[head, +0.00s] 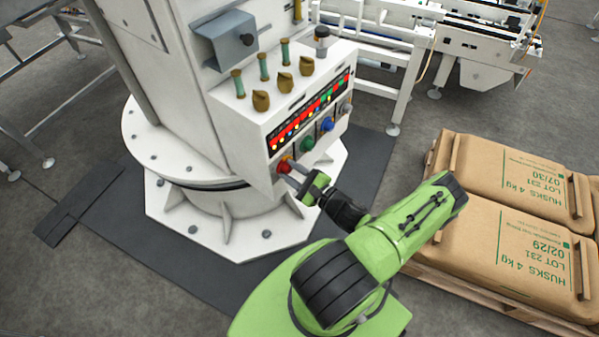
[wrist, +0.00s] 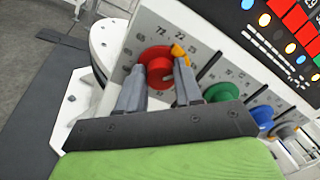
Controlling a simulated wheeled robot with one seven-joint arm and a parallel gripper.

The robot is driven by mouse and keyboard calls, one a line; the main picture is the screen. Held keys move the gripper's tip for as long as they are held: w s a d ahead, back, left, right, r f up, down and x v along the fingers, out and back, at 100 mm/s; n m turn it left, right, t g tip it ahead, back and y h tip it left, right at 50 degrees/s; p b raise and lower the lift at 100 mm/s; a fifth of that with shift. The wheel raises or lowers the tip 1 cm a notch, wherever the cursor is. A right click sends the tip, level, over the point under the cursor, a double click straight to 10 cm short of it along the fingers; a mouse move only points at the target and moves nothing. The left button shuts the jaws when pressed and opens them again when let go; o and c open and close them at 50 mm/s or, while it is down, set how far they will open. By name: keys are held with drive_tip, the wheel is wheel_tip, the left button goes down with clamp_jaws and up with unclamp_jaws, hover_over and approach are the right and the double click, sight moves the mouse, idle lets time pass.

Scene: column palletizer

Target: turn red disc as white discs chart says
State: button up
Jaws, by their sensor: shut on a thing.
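The red disc (wrist: 158,60) is a round knob on the white sloped panel of the machine, and it also shows in the head view (head: 283,166). A yellow pointer (wrist: 180,54) sits at its upper right, on a printed number scale; "72" is readable above the disc. My gripper (wrist: 160,72) is shut on the red disc, with one grey finger on each side; it also shows in the head view (head: 296,173). The chart panel (head: 312,113), black and red with coloured and white discs, is above the knobs. Its figures are too small or cut off to read surely.
A green knob (head: 307,144), a blue knob (head: 327,124) and a grey knob (head: 346,108) line up to the right of the red one. Sacks (head: 515,240) lie on a pallet at right.

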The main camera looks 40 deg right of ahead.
drive_tip(key=shift+r+n, duration=0.1)
drive_tip(key=shift+n, duration=0.5)
drive_tip(key=shift+d, duration=0.1)
drive_tip(key=o, duration=1)
drive_tip(key=shift+o, duration=0.2)
drive_tip(key=s+d+p, duration=0.1)
drive_tip(key=s, duration=1.5)
drive_tip(key=shift+f+n, duration=0.25)
drive_tip(key=shift+n, duration=0.05)
drive_tip(key=shift+w, duration=0.1)
